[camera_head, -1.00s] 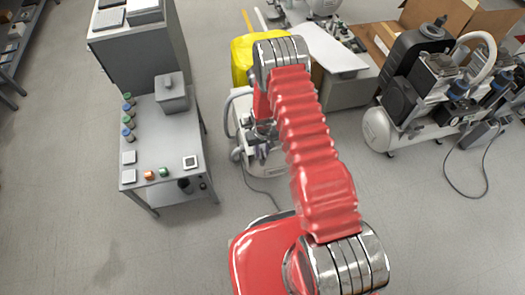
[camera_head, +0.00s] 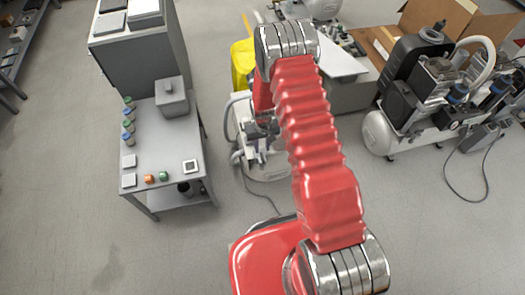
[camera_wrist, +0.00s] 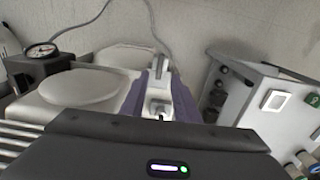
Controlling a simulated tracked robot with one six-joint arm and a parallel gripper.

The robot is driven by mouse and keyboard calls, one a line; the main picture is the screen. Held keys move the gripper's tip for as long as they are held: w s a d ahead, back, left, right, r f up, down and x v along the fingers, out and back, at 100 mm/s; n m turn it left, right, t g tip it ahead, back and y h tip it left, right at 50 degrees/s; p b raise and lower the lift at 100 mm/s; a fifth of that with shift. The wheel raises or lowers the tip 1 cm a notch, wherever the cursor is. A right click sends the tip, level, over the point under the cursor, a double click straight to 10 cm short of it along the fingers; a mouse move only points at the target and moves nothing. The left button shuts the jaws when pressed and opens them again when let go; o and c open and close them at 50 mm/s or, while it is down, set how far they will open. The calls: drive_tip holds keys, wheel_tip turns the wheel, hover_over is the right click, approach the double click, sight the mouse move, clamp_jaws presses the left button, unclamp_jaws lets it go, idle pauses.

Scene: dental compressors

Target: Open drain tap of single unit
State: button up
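The single unit is a white compressor (camera_head: 264,163) on the floor, partly hidden by my arm in the head view. In the wrist view its rounded white tops (camera_wrist: 82,88) lie at left, with a round dial gauge (camera_wrist: 42,50) beside them. My gripper (camera_wrist: 160,82) points down at the unit, its two purplish fingers apart. A pale metallic fitting (camera_wrist: 159,104) shows between them; I cannot tell whether it is the drain tap or whether the fingers touch it.
A grey bench (camera_head: 160,140) with buttons and colored-cap bottles stands left of the unit; it also shows at right in the wrist view (camera_wrist: 270,105). A larger compressor (camera_head: 430,90) stands at right. A yellow bin (camera_head: 242,62) is behind.

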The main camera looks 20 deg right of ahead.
wheel_tip(320, 180, up, 7)
drive_tip(key=shift+f, duration=0.15)
idle(0.5)
drive_tip(key=shift+s, duration=0.1)
drive_tip(key=s+r+t, duration=0.2)
drive_tip(key=s+r, duration=0.6)
drive_tip(key=r, duration=0.7)
drive_tip(key=s+r+t, duration=0.1)
drive_tip(key=s+r, duration=0.8)
drive_tip(key=r, duration=0.6)
drive_tip(key=s+r+t, duration=0.2)
drive_tip(key=s+r, duration=0.7)
drive_tip(key=r, duration=0.6)
drive_tip(key=shift+s+a+r+t, duration=0.15)
drive_tip(key=shift+t, duration=0.15)
